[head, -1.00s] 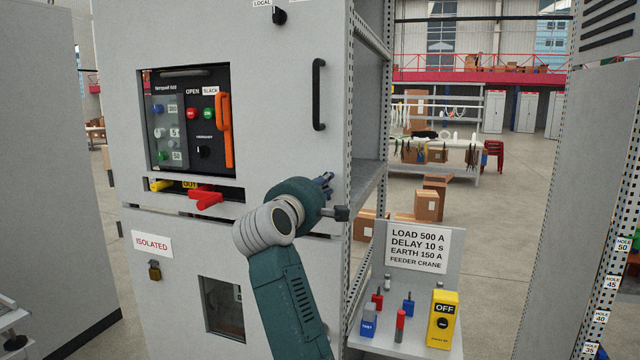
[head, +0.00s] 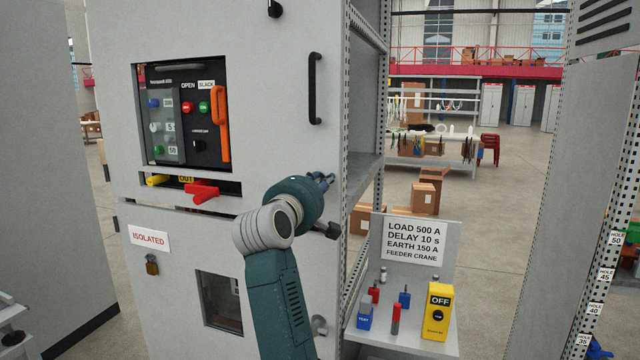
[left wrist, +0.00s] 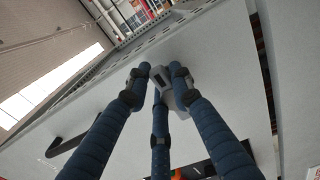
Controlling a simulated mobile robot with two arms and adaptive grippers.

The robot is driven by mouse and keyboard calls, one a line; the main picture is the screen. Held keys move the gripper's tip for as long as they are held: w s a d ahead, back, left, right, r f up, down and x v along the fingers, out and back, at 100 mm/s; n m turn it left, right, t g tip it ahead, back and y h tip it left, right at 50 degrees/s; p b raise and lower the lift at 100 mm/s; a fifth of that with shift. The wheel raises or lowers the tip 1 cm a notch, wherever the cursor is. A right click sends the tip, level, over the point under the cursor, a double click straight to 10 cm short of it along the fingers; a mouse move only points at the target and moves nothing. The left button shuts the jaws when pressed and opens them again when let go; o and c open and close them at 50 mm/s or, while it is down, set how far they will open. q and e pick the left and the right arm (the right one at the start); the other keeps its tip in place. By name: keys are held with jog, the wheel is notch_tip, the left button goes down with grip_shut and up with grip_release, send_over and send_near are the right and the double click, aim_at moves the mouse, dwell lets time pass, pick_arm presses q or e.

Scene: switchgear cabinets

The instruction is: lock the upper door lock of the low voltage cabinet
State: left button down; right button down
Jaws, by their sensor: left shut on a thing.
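The low voltage cabinet (head: 290,130) is a grey cabinet with a black bar handle (head: 315,88) on its door. My left gripper (head: 322,180) is at the door's right edge, below that handle. In the left wrist view my left gripper (left wrist: 161,80) has its blue fingers shut around a small grey lock handle (left wrist: 172,98) on the door face. In the head view my wrist and fingers hide this upper lock. A grey round lock (head: 319,324) shows lower down on the cabinet. My right gripper is not in view.
A control panel (head: 180,120) with an orange handle, a red lever (head: 202,191) and an "ISOLATED" sign (head: 148,238) with a padlock are left of my arm. At right stands a shelf (head: 395,343) with small tools, a yellow OFF box (head: 438,310) and a settings sign (head: 413,241).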

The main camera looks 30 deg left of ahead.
pick_arm(q)
jog(key=shift+f, duration=0.1)
jog(key=c, duration=1.5)
grip_release()
jog(key=v, duration=1.2)
jog(key=shift+d, duration=0.15)
jog(key=shift+w, duration=0.1)
